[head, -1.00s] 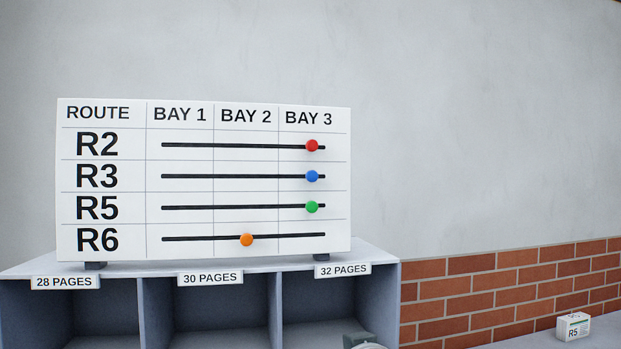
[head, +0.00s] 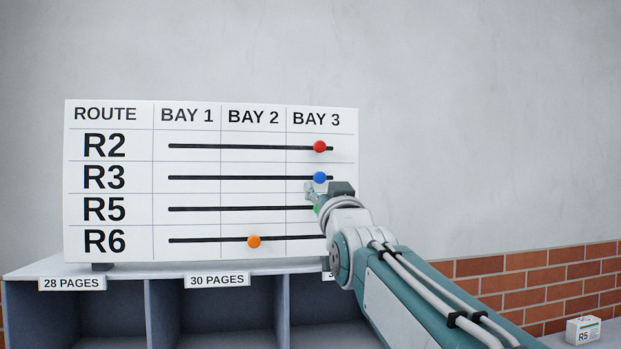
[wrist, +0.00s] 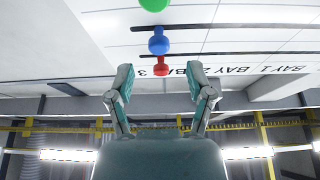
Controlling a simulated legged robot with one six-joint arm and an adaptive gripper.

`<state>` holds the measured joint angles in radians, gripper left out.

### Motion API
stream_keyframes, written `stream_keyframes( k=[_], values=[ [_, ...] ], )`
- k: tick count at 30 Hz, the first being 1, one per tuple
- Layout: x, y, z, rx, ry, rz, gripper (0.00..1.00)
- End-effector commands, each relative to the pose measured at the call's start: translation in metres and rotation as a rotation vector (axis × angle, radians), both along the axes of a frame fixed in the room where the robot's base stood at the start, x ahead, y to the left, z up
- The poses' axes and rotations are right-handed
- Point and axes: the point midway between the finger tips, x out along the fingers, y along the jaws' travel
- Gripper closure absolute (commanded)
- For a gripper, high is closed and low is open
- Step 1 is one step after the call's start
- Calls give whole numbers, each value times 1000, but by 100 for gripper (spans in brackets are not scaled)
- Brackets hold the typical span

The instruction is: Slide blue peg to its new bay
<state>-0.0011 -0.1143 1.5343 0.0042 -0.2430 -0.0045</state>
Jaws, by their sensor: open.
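The blue peg (head: 320,177) sits on the R3 slot in the BAY 3 column of the white route board (head: 110,118). My gripper (head: 313,192) is at the board's right side, just below the blue peg in the head view, and partly covers the green peg (head: 316,209) on the R5 row. In the wrist view, which looks upside down, the fingers (wrist: 160,72) are spread apart with nothing between them that I can see held. The blue peg (wrist: 158,42) shows beyond the fingertips, with the green peg (wrist: 155,4) above it and the red peg (wrist: 161,68) below.
The red peg (head: 320,147) is in BAY 3 on R2, and the orange peg (head: 254,242) is in BAY 2 on R6. The board stands on a grey shelf unit (head: 160,275) with page labels.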

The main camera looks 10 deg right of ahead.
Motion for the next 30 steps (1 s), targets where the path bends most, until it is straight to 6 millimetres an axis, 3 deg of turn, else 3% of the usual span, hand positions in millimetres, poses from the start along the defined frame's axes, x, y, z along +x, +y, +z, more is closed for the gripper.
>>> stream_keyframes(
  k=[6, 12, 23, 26, 27, 28, 30],
  values=[
    [31, 0, 12, 0, 1, 0, 32],
    [48, 0, 19, 0, 1, 0, 32],
    [52, 0, 21, 0, 1, 0, 32],
    [52, 0, 21, 0, 1, 0, 72],
    [52, 0, 21, 0, 1, 0, 90],
    [52, 0, 21, 0, 1, 0, 100],
    [52, 0, 21, 0, 1, 0, 100]
  ],
)
